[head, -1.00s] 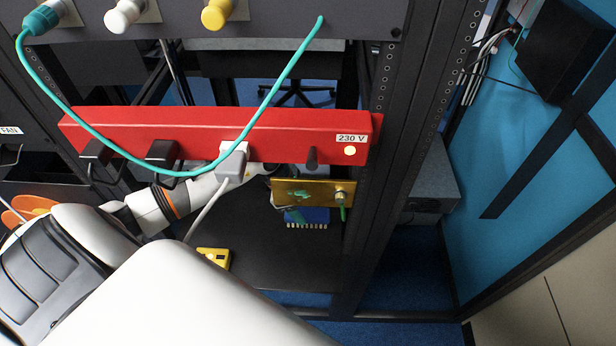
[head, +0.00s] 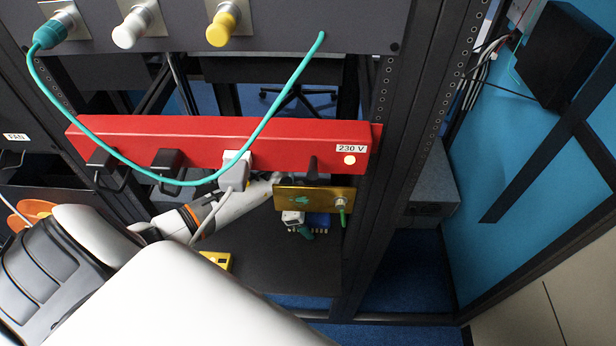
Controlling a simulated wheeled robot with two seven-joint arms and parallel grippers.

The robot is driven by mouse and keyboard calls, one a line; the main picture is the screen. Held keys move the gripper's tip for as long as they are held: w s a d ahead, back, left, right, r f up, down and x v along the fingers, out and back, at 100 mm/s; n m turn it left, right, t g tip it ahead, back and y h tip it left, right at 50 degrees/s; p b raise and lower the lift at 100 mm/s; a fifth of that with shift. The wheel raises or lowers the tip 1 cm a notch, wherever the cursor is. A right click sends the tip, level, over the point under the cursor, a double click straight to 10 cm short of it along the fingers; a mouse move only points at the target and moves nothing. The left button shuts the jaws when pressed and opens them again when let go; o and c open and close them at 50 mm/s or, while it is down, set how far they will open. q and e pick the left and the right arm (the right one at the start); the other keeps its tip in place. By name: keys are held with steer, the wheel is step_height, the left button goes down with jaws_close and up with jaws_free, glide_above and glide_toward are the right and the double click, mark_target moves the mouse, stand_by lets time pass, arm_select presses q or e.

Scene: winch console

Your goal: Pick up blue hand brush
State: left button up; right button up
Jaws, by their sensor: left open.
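The blue hand brush (head: 319,219) lies on the dark shelf, below and behind the brass plate. Only part of its blue body shows; the plate and my gripper hide the rest. My left arm reaches in from the left, passing under the red power strip. My left gripper (head: 303,229) is open, with a white part and a teal fingertip showing just under the plate's lower edge. It overlaps the brush's left side in the picture. I cannot tell whether it touches the brush. My right gripper is not in view.
The red 230 V strip (head: 270,140) with plugs and the brass plate (head: 288,197) hang close above the gripper. A teal cable (head: 262,128) and a grey plug lead (head: 208,216) cross in front. A yellow object (head: 218,260) lies on the shelf (head: 285,268). A rack post bounds the right.

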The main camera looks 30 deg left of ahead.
arm_select(q)
steer(key=shift+f, duration=0.2)
stand_by(0.4)
steer(key=c, duration=1.1)
steer(key=shift+r, duration=0.1)
steer(key=shift+r, duration=0.25)
step_height(320, 180, up, 10)
steer(key=shift+f+b, duration=0.1)
steer(key=shift+b, duration=0.6)
